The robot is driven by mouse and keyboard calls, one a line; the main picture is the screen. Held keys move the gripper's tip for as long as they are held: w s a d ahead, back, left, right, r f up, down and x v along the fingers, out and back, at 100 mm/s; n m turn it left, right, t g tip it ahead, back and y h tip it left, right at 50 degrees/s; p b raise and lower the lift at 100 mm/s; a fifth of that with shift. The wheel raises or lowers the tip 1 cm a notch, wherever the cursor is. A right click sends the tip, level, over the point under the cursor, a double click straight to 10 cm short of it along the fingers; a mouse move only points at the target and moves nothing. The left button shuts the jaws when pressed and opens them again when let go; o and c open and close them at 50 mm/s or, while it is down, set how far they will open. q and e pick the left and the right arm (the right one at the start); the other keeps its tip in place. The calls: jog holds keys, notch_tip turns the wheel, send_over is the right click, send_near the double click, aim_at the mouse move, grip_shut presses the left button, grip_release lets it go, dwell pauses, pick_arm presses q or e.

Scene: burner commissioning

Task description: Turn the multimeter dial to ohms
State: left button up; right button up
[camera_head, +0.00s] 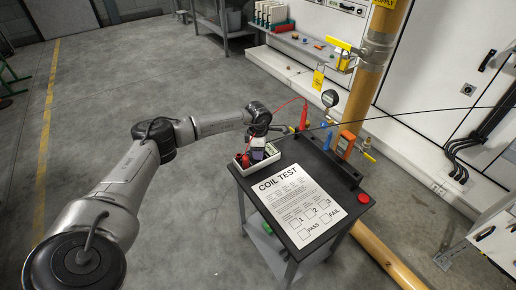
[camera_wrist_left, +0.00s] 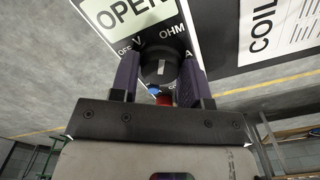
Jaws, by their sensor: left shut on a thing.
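The multimeter shows close up in the left wrist view, with a dark face (camera_wrist_left: 183,18) and a pale display (camera_wrist_left: 125,18) reading OPEN. Its round black dial (camera_wrist_left: 158,66) has OFF, V, OHM and A labels around it. A short pale mark shows on the dial, but I cannot tell which label it points to. My left gripper (camera_wrist_left: 159,73) has one purple-grey finger on each side of the dial and is shut on it. My right gripper is not in view.
A COIL TEST sheet (camera_head: 298,203) lies on the black cart top (camera_head: 340,203). A red button (camera_head: 363,198) sits at its right edge. Red, blue and orange items stand along the back. A yellow-brown pipe (camera_head: 362,85) rises behind. Open floor lies left of the cart.

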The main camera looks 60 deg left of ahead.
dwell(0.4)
pick_arm(q)
jog(key=o, duration=0.9)
jog(key=shift+r+p, duration=2.8)
jog(key=shift+r, duration=4.1)
